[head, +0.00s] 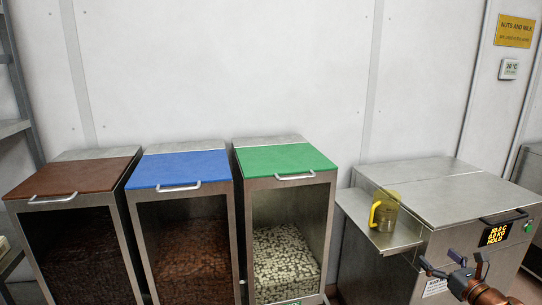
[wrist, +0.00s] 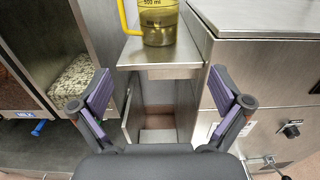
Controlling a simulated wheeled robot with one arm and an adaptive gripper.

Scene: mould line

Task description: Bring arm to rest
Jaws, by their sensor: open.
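My gripper (head: 453,272) shows at the lower right of the head view, in front of the steel cabinet. In the wrist view my gripper (wrist: 160,95) has its two purple-padded fingers spread wide with nothing between them. A yellow measuring jug (head: 386,213) stands upright on a small steel side shelf (head: 410,241). In the wrist view the jug (wrist: 158,25) is beyond the fingers, apart from them, with its handle to the left. Its top is cut off there.
Three bins with brown (head: 70,178), blue (head: 180,168) and green (head: 284,159) lids stand to the left, all lids shut. The steel cabinet (head: 450,190) with a small display (head: 495,235) stands at the right. A wall sign (head: 514,31) hangs above.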

